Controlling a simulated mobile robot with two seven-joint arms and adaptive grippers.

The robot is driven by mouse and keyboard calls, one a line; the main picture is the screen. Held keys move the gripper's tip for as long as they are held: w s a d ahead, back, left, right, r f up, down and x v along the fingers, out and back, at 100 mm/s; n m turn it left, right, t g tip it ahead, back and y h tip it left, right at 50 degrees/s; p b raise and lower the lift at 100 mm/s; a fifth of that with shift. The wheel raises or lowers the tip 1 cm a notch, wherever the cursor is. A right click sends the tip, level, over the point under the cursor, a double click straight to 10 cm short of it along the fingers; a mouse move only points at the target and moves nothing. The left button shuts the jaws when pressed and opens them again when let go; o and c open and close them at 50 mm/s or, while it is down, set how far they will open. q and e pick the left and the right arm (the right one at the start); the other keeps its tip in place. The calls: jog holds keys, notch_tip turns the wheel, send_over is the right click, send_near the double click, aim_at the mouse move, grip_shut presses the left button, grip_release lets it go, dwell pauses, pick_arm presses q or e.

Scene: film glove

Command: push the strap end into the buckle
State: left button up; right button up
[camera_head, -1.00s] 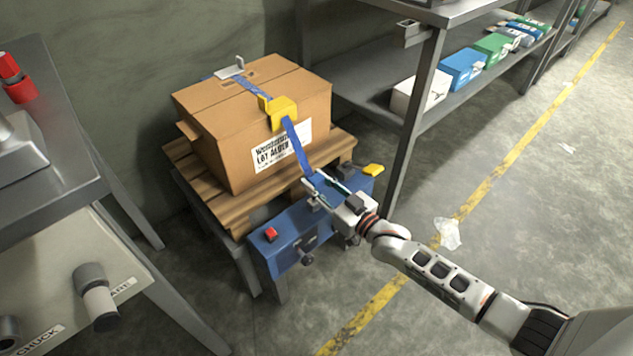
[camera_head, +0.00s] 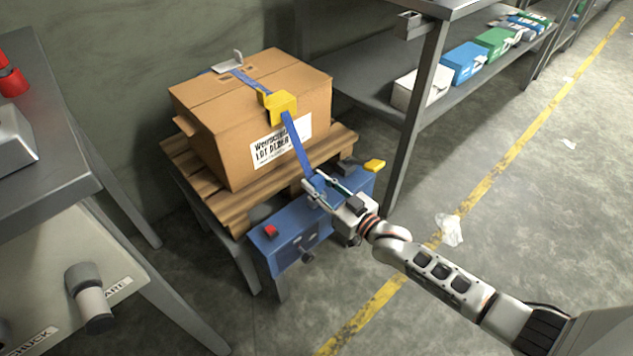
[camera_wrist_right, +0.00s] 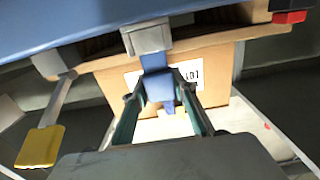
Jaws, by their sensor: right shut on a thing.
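My right gripper (camera_head: 314,184) is shut on the strap's lower part, beside the blue unit (camera_head: 283,240). In the right wrist view the strap (camera_wrist_right: 157,84) lies between the two fingers (camera_wrist_right: 160,98). A grey block, which looks like the buckle (camera_wrist_right: 147,37), sits on the blue unit's edge right by the strap. I cannot tell whether the strap end is inside it. My left gripper is out of view.
The box stands on a wooden pallet (camera_head: 205,192). A yellow-tipped lever (camera_head: 375,165) and a red button (camera_head: 270,231) are on the blue unit. A shelf post (camera_head: 414,125) stands close behind on the right. A grey table (camera_head: 45,150) is at left.

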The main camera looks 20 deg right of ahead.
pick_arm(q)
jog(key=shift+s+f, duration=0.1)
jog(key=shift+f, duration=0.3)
pick_arm(e)
jog(key=shift+f, duration=0.5)
pick_arm(q)
jog(key=shift+b, duration=0.5)
pick_arm(e)
jog(key=shift+f, duration=0.45)
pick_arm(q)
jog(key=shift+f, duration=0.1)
pick_arm(e)
jog(key=o, duration=1.2)
